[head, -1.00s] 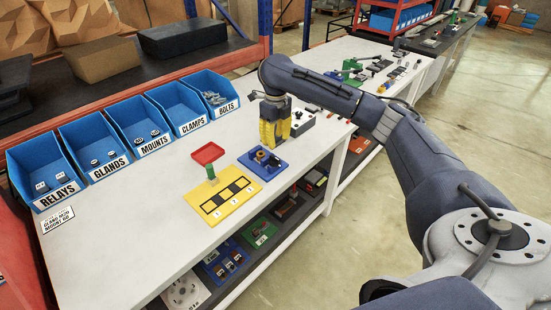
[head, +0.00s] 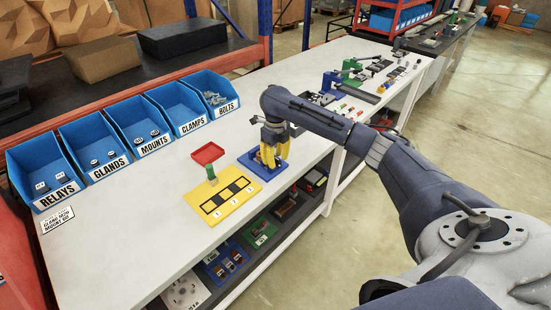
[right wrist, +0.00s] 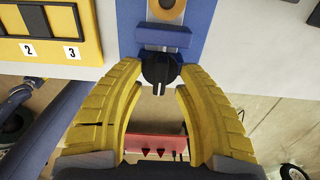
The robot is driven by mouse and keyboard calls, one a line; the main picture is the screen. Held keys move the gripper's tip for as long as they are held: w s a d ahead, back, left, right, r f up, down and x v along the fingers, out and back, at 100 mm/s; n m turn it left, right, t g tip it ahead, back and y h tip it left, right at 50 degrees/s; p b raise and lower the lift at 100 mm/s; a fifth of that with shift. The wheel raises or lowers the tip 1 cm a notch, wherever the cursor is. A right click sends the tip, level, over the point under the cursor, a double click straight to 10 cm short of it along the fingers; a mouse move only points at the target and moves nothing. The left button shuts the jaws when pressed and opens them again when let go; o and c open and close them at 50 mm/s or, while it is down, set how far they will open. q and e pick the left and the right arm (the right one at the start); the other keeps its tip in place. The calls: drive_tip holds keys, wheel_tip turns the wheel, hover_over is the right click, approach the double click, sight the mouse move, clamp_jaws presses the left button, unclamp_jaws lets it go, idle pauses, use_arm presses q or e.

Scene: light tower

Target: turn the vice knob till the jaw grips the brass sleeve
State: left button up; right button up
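The vice stands on a blue base plate (head: 246,165) near the bench's front edge. The right wrist view shows its black knob (right wrist: 159,70), with a pale mark pointing down. Beyond the knob is the blue jaw (right wrist: 163,38), and above that the orange-brown brass sleeve (right wrist: 166,8), cut by the top edge. A narrow strip shows between jaw and sleeve. My right gripper (head: 270,162) is over the vice and hides much of it in the head view. Its yellow fingers (right wrist: 158,68) are spread with the knob between their tips. My left gripper is not in view.
A yellow plate (head: 222,201) with numbered slots and a red tray on a green post (head: 208,154) stand left of the vice. Labelled blue bins (head: 140,125) line the back. Tools and small parts lie farther along the bench. The white bench top between bins and plate is clear.

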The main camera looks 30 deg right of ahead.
drive_tip(key=shift+c, duration=0.4)
clamp_jaws()
drive_tip(key=shift+m, duration=0.4)
